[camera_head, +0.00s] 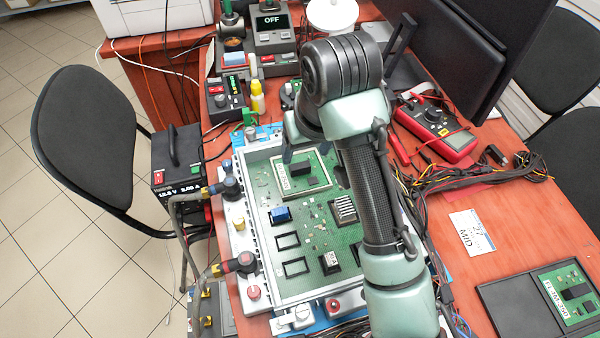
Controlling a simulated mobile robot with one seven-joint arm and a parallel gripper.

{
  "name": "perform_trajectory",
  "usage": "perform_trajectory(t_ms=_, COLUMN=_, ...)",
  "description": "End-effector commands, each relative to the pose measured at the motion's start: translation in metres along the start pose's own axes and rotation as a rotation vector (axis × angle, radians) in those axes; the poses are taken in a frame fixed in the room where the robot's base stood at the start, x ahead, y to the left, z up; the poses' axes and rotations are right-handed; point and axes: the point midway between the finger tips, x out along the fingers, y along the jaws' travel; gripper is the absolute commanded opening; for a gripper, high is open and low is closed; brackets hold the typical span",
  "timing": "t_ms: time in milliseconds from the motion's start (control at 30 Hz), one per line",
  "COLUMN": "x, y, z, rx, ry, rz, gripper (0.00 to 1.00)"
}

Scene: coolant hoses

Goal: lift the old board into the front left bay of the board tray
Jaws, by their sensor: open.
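A small green board (294,184) with a pale label and a black chip sits in a white-outlined place on the large green circuit board, inside the open grey housing; I take it for the old board. My gripper (304,153) is open just above its far edge, pointing down. My wrist and arm hide part of the gripper, and I cannot tell whether the fingers touch the board. The dark board tray (513,308) lies at the lower right, partly cut off by the picture edge. A labelled green board (571,293) lies in its right part; the visible left part is empty.
A cable bundle (455,180) and a red multimeter (435,127) lie right of my arm. A white card (471,232) lies on otherwise clear tabletop before the tray. A monitor (455,45) stands behind.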

Motion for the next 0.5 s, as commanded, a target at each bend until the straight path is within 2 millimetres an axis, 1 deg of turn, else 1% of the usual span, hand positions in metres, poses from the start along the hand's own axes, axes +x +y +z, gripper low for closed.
perform_trajectory(t_ms=33, x=0.013, y=0.0, z=0.002, rx=0.001, ry=-0.003, rz=0.0, gripper=0.68)
perform_trajectory(t_ms=100, x=0.025, y=0.0, z=0.001, rx=0.001, ry=-0.001, rz=0.0, gripper=0.68)
perform_trajectory(t_ms=200, x=0.036, y=0.0, z=0.0, rx=0.001, ry=0.001, rz=0.0, gripper=0.68)
perform_trajectory(t_ms=367, x=0.046, y=0.001, z=0.0, rx=0.0, ry=0.002, rz=0.0, gripper=0.68)
perform_trajectory(t_ms=500, x=0.066, y=0.002, z=0.0, rx=0.0, ry=0.0, rz=0.001, gripper=0.68)
